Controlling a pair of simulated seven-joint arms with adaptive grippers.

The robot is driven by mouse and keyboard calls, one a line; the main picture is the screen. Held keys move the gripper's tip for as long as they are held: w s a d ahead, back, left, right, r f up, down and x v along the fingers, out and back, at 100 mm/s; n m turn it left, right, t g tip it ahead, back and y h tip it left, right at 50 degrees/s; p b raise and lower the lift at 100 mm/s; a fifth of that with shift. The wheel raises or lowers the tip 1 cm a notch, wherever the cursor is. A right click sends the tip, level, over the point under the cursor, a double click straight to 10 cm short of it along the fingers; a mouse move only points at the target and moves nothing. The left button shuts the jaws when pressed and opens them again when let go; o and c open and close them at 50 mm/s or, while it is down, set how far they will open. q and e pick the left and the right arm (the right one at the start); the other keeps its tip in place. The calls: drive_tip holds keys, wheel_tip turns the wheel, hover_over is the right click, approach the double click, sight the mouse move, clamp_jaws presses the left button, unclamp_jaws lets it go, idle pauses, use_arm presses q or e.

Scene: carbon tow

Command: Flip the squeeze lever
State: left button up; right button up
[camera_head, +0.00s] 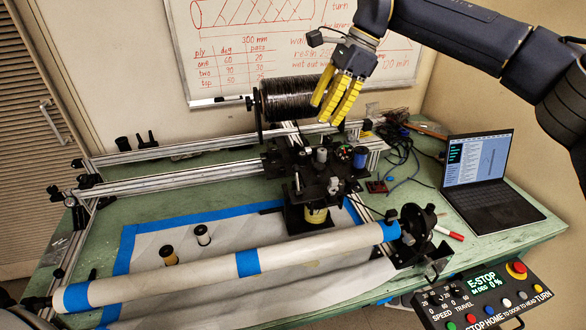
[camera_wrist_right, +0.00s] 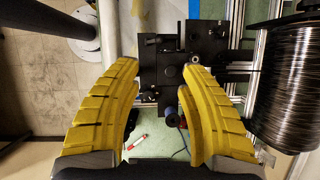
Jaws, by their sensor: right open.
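My right gripper (camera_head: 332,100) is open and empty, its yellow fingers pointing down above the black carriage (camera_head: 300,160) on the winding machine. It hangs just right of the black tow spool (camera_head: 290,97). In the right wrist view the open fingers (camera_wrist_right: 160,72) frame part of the carriage (camera_wrist_right: 180,45), with clear space between the fingertips and the carriage parts. The carriage carries several small knobs, posts and rollers. I cannot tell for certain which small part is the squeeze lever. My left gripper is not in view.
A long white mandrel (camera_head: 200,268) with blue tape bands lies across the front. Aluminium rails (camera_head: 170,180) run behind it. A laptop (camera_head: 480,175) stands at the right on the green table (camera_head: 520,228). A control panel (camera_head: 478,300) with a red button is at the front right.

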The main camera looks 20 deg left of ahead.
sight(296, 172)
drive_tip(key=x, duration=1.7)
drive_tip(key=shift+f, duration=0.2)
drive_tip(key=shift+c, duration=0.4)
clamp_jaws()
